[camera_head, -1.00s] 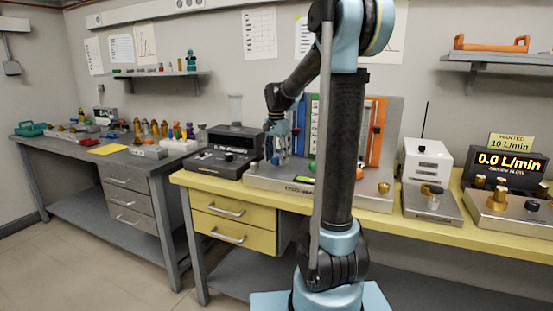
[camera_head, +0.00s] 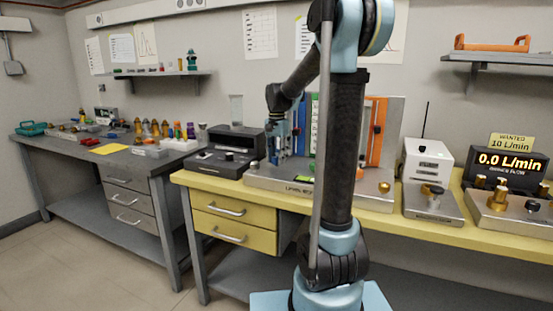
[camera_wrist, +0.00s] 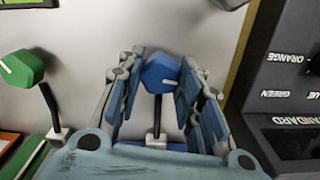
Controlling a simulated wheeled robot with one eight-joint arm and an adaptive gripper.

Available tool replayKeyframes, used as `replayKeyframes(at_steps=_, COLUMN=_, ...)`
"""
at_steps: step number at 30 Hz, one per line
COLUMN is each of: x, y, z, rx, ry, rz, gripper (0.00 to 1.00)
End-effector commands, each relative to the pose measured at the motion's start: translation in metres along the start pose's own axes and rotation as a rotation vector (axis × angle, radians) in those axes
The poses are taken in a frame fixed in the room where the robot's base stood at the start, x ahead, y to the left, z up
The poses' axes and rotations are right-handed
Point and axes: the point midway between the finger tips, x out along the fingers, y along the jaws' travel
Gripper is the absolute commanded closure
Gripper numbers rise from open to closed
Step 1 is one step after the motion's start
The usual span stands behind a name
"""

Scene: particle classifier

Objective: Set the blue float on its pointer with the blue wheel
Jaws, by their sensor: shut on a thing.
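The blue wheel (camera_wrist: 158,70) is a faceted knob on a dark stem, upright in the wrist view. My gripper (camera_wrist: 162,82) has its two fingers on either side of the wheel and is shut on it. In the head view my gripper (camera_head: 279,143) is low in front of the left end of the upright panel with coloured columns. A blue column (camera_head: 302,112) shows partly there. The blue float and its pointer cannot be made out; my arm and gripper hide much of the panel.
A green wheel (camera_wrist: 24,68) stands left of the blue one in the wrist view. A black box with a selector (camera_wrist: 298,70) is close on the right. A green column (camera_head: 314,112) and an orange column (camera_head: 377,140) stand on the panel. A white device (camera_head: 428,165) is farther right.

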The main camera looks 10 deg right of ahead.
Motion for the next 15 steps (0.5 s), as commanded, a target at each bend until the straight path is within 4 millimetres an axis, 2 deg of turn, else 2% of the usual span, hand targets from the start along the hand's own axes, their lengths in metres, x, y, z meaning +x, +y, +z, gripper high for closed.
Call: replayKeyframes(at_steps=15, x=-0.0007, y=-0.001, z=-0.0015, rx=-0.439, ry=0.003, rz=-0.001, gripper=0.91)
